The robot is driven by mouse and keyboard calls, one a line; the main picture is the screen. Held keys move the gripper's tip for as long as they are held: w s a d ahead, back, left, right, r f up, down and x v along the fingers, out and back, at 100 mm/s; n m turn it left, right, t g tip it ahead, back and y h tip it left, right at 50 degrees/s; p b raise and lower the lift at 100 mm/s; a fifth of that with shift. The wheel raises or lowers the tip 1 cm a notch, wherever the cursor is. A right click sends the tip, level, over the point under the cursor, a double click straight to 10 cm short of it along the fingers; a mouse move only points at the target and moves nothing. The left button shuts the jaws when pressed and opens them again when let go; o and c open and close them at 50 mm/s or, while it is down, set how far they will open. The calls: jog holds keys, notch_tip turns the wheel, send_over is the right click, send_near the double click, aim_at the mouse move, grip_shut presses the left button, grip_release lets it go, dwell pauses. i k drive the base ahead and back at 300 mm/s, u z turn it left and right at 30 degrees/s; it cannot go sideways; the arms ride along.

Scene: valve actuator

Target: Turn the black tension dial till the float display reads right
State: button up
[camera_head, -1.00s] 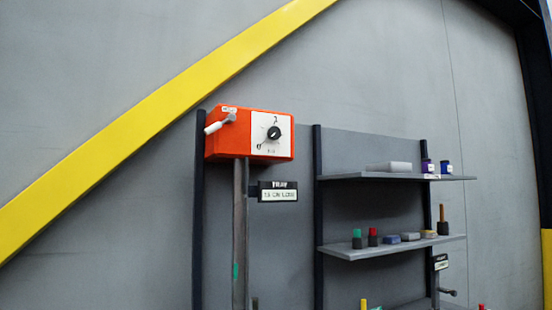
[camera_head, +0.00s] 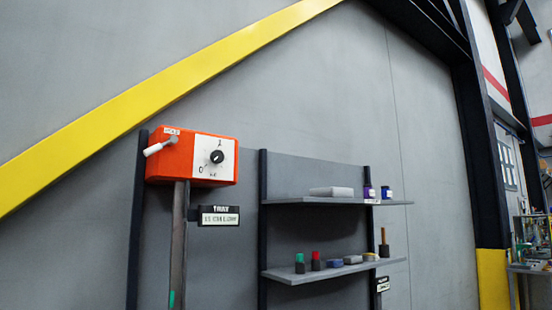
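The black dial (camera_head: 216,156) sits on a white plate on the front of an orange box (camera_head: 170,160). A 0 is printed at the plate's lower left, and another mark is above the dial. A white lever (camera_head: 160,146) sticks out at the box's left. A small display sign (camera_head: 219,216) hangs below the box beside the post; its heading seems to read FLOAT, but its lower line is too small to read. My gripper is not in view, and nothing touches the dial.
A grey post (camera_head: 179,250) carries the box. To its right, an upper shelf (camera_head: 340,200) and a lower shelf (camera_head: 330,269) hold small containers and blocks. A yellow diagonal beam (camera_head: 170,100) crosses the wall. A cluttered bench (camera_head: 530,262) stands far right.

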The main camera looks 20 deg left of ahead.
aim_at(216, 156)
jog(key=z, duration=0.1)
jog(key=k, duration=0.85)
jog(key=u, duration=1.3)
jog(key=i, duration=0.5)
